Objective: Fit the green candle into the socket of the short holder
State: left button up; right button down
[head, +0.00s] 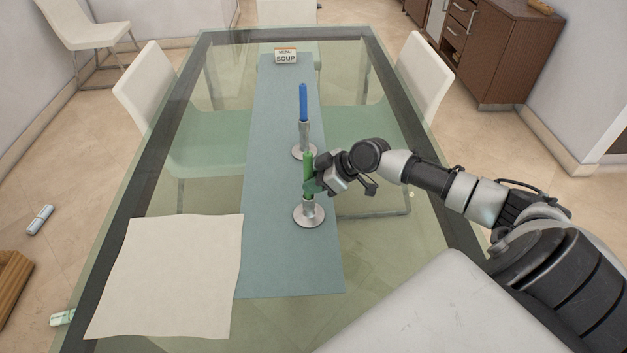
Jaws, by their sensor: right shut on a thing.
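The green candle (308,163) is upright in the head view, with my right gripper (312,183) shut on its lower part. The candle is directly above or in the top of the short silver holder (309,214). The gripper hides part of the candle, and I cannot tell whether its foot is inside the socket. The short holder stands on the blue-grey runner. My left gripper is not in view.
A blue candle (303,101) stands in a taller silver holder (304,136) just behind. A soup sign (285,56) stands at the runner's far end. A cream cloth (170,275) lies at front left on the glass table (185,120). White chairs (425,75) surround the table.

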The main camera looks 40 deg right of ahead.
aim_at(314, 197)
jog(key=shift+f+b, duration=1.15)
jog(key=shift+f, duration=0.35)
jog(key=c, duration=0.9)
grip_release()
jog(key=v, duration=1)
jog(key=shift+s+d+r+b, duration=0.2)
jog(key=shift+s+b, duration=0.05)
jog(key=shift+b, duration=0.1)
